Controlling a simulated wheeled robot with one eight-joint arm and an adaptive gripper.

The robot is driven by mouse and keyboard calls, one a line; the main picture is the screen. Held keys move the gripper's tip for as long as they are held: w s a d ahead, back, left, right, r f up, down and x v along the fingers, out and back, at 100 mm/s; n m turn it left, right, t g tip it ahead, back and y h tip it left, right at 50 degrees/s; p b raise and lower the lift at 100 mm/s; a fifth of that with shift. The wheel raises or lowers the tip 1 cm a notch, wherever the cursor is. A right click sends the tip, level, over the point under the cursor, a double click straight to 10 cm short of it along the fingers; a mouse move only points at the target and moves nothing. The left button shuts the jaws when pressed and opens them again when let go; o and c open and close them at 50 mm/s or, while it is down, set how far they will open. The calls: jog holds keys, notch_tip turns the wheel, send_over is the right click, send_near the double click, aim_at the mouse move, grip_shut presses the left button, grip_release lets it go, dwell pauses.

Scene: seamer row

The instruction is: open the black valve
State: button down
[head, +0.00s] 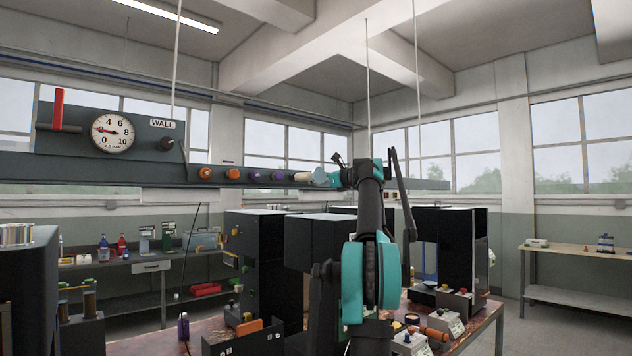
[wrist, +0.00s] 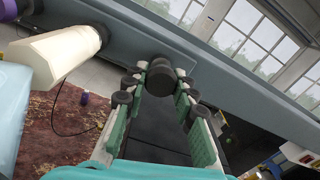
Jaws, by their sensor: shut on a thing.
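The black valve is a short, round black knob (wrist: 160,74) on the front of a long grey-blue rail (wrist: 225,68), seen in the wrist view. My gripper (wrist: 161,84) has its two green-backed fingers with black pads on either side of the knob and is shut on it. In the head view my gripper (head: 340,179) is up at the right part of the rail, and it hides the black knob there. How far the valve is turned cannot be told.
A cream knob (head: 303,176) and a pale blue piece (head: 320,177) are close left of my gripper. Purple (head: 279,176) and orange (head: 233,174) knobs follow leftward. A gauge (head: 112,133) and red lever (head: 58,110) are far left. Black machines (head: 258,260) stand below.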

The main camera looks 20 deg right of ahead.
jog(key=shift+s, duration=0.15)
jog(key=c, duration=1.2)
grip_release()
jog(key=v, duration=1.2)
